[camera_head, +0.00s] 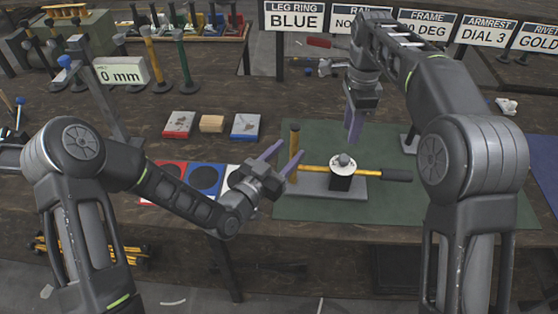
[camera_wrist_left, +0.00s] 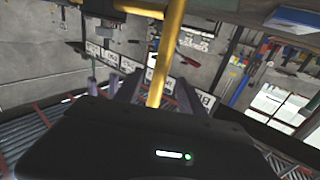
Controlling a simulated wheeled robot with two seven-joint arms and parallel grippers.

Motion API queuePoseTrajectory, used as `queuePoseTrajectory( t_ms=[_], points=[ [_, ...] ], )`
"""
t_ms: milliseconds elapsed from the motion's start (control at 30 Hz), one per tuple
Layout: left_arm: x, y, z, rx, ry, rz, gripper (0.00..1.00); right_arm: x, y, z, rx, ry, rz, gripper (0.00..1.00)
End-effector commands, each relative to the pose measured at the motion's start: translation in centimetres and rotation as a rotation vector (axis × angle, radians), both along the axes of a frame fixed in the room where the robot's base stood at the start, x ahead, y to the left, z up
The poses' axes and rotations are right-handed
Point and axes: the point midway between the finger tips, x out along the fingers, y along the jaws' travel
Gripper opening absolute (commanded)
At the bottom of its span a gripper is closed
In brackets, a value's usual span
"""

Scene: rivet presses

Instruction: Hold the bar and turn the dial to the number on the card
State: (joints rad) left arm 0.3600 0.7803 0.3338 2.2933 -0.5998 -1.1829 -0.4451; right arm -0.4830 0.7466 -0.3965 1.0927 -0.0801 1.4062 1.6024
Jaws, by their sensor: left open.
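A yellow bar (camera_head: 315,170) lies across a grey fixture (camera_head: 318,188) on the green mat, with a black grip (camera_head: 397,175) at its right end. A short yellow upright (camera_head: 294,138) stands at its left end. A white dial (camera_head: 343,163) with a knob sits on a black block at the bar's middle. My left gripper (camera_head: 288,153) is open at the upright; in the left wrist view a yellow bar (camera_wrist_left: 167,55) runs between its fingers (camera_wrist_left: 160,92). My right gripper (camera_head: 354,138) points down just above the dial; its finger gap is unclear. The armrest card (camera_head: 487,31) reads DIAL 3.
Other cards (camera_head: 295,17) stand along the back. Red and blue trays (camera_head: 180,124) and coloured pads (camera_head: 205,180) lie left of the green mat (camera_head: 330,215). A 0 mm display (camera_head: 120,72) stands at the left. The mat's front is clear.

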Motion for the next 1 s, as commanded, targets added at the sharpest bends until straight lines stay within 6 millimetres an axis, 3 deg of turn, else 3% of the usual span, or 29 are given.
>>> queuePoseTrajectory(
  t_ms=[233,567,1000],
  points=[
    [2.5,-1.5,0.0,-0.001,0.0,0.0,0.47,0.0,0.0,0.0,0.0,0.0,0.0,0.36],
    [2.9,-1.8,0.0,-0.001,0.001,0.0,0.47,0.0,0.0,0.0,0.0,0.0,0.0,0.36],
    [2.9,-1.7,0.0,-0.001,0.001,0.0,0.13,0.0,0.0,0.0,0.0,0.0,0.0,0.36]
  ],
)
